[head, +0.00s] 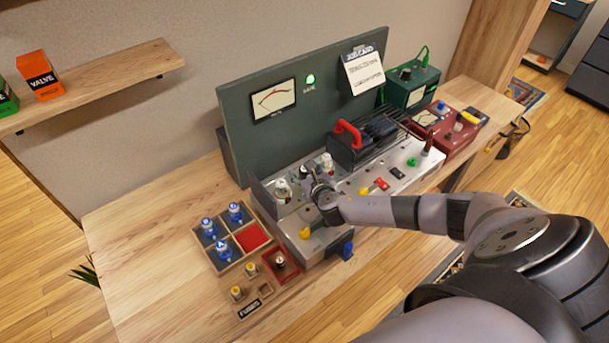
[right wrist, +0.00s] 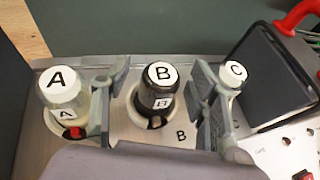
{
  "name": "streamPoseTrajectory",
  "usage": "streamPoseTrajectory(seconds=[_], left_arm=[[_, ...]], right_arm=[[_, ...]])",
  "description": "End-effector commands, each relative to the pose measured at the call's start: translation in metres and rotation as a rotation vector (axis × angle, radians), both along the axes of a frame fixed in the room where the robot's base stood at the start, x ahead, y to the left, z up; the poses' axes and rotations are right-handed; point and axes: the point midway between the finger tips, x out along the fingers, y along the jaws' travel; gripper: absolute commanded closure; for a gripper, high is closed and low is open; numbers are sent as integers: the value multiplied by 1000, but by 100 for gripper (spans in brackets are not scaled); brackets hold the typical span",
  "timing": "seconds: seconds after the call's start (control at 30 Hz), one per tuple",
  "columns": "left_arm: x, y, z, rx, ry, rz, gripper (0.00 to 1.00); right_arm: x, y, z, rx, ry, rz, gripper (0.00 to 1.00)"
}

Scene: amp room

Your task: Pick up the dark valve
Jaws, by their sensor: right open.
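The dark valve (right wrist: 157,103) has a white top marked B. It stands upright in the metal amp chassis, in the middle of the right wrist view. My right gripper (right wrist: 157,90) is open, with one finger on each side of the dark valve. Gaps show between the valve and both fingers. In the head view my right gripper (head: 314,180) is over the chassis and mostly hides the dark valve. A white valve marked A (right wrist: 62,95) stands left of the fingers. A white valve marked C (right wrist: 233,76) is partly hidden behind the right finger.
A wooden tray (head: 203,237) holds blue valves and has an empty red-lined compartment. A red box (head: 268,263) with a small valve is beside it. A dark block with a red handle (head: 347,132) and a tall green panel (head: 235,120) stand close by. The table's left side is clear.

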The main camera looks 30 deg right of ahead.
Motion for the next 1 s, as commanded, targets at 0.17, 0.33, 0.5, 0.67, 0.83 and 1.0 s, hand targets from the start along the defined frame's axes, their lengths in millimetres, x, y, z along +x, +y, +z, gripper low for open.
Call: streamPoseTrajectory(seconds=[0.17, 0.33, 0.5, 0.67, 0.83, 1.0], left_arm=[[0, 0, 0, 0, 0, 1, 65], [0, 0, 0, 0, 0, 2, 65], [0, 0, 0, 1, 0, 2, 65], [0, 0, 0, 1, 0, 2, 65], [0, 0, 0, 1, 0, 2, 65], [0, 0, 0, 0, 1, 2, 65]], right_arm=[[2, 0, -1, 1, 1, 1, 46], [2, 0, -1, 1, 1, 1, 51], [2, -1, -1, 0, 1, 0, 62], [1, -1, -1, 0, 1, 0, 73], [1, -1, -1, 0, 1, 0, 84], [1, -1, -1, 0, 1, 0, 96]])
